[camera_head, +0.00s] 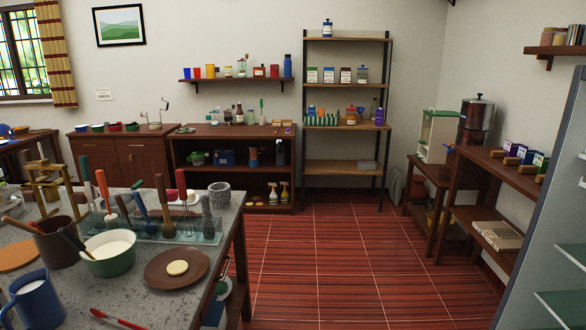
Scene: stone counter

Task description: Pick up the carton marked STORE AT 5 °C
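No carton with a readable STORE AT 5 °C marking shows; lettering at this distance is too small to read. Several labelled containers (345,75) stand on an upper board of the tall open shelf at the back. Small dark blue and green boxes (525,157) stand on the wooden shelf at the right. A blue box (225,158) sits inside the low cabinet at the back. I cannot tell whether any of these is the carton. Neither of my grippers is in view.
A grey stone counter (135,290) at the left holds a green bowl (107,262), a blue mug (36,303), a wooden plate (160,280) and upright tools. A grey panel and glass shelves (565,305) fill the right edge. The red floor (325,260) between is clear.

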